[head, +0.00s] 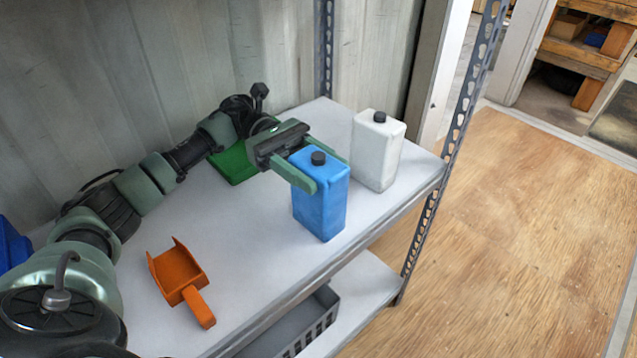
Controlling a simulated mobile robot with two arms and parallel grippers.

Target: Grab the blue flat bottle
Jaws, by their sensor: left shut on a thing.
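The blue flat bottle (322,206) with a black cap stands upright near the front edge of the shelf. My left gripper (318,172) reaches in from the left and is shut on the bottle's upper part, with one green finger along its near left side and the other partly hidden behind it. I cannot tell whether the bottle's base touches the shelf. My right gripper is not in view.
A white bottle (377,151) stands just right of the blue one. A green object (232,163) lies partly behind my arm. An orange scoop (181,280) lies on the shelf (250,240) at front left. A grey basket (312,325) sits below. A metal post (462,110) stands at right.

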